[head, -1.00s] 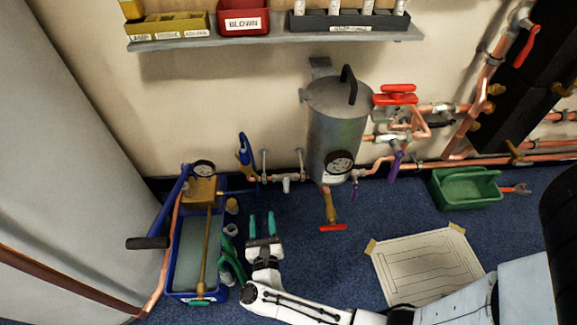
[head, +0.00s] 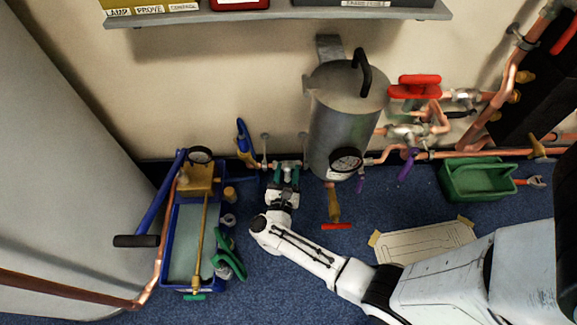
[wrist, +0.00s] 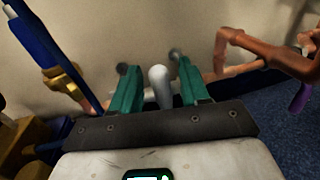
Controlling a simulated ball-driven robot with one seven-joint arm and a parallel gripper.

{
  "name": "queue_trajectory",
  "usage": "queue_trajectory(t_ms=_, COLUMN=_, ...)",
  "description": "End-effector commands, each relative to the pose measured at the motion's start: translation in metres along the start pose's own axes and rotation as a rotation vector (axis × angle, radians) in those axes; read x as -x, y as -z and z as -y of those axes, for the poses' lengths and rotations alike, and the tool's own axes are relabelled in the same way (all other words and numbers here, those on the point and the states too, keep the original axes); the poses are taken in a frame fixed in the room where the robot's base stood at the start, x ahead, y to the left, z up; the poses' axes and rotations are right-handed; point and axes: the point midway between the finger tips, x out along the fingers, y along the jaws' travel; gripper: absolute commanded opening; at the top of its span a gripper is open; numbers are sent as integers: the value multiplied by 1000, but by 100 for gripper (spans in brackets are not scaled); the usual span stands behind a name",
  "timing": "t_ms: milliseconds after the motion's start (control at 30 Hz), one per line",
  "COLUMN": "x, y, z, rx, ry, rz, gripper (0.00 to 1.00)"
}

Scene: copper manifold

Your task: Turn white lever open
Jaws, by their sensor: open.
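The white lever (wrist: 160,84) stands between the two green fingers of my gripper (wrist: 158,88) in the wrist view, with a gap to each finger. In the head view my gripper (head: 286,172) is at the low copper pipe against the wall, left of the grey tank, and its fingers hide most of the lever there. My gripper is open. The fingers reach past both sides of the lever. Whether they touch the pipe behind is hidden.
The grey tank (head: 343,120) with a gauge stands right of my gripper. A blue-handled valve (head: 246,145) is on the left. A blue tray (head: 168,245) with a pump and a green clamp (head: 228,258) lie at left. A green crate (head: 470,182) stands right.

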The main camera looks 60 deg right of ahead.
Motion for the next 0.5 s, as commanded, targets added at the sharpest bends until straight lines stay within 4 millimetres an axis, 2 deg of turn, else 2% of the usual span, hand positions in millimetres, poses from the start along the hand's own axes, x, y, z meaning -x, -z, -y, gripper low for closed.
queue_trajectory(t_ms=200, x=-22, y=0, z=0, rx=0, ry=1, rz=1, gripper=45)
queue_trajectory(t_ms=500, x=-25, y=0, z=0, rx=1, ry=0, rz=1, gripper=45)
